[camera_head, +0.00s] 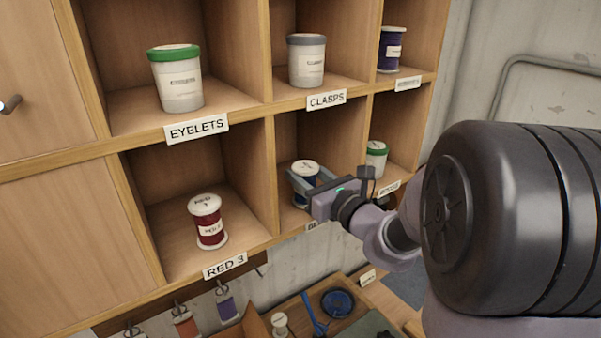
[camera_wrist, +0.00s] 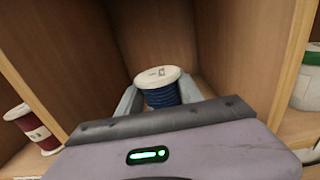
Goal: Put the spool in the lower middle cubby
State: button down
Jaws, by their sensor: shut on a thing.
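A blue spool (camera_head: 306,184) with a white top stands upright in the lower middle cubby (camera_head: 329,136) of the wooden shelf. It also shows in the wrist view (camera_wrist: 158,88), with the cubby walls on both sides and behind it. My gripper (camera_head: 302,181) reaches into this cubby from the front right. Its two fingers (camera_wrist: 160,103) are shut on the spool, one on each side. The spool's lower part is partly hidden by my gripper, so I cannot tell whether its base touches the cubby floor.
The lower left cubby, labelled RED 3, holds a red spool (camera_head: 209,223). The lower right cubby holds a green-lidded jar (camera_head: 376,159). Above stand an EYELETS jar (camera_head: 176,80), a CLASPS jar (camera_head: 306,62) and a purple spool (camera_head: 391,50). Wooden dividers (camera_head: 262,177) flank my gripper closely.

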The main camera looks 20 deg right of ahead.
jog(key=shift+f, duration=0.2)
jog(key=c, duration=0.8)
grip_release()
jog(key=shift+w, duration=0.25)
jog(key=shift+o, duration=0.2)
jog(key=shift+s, duration=0.1)
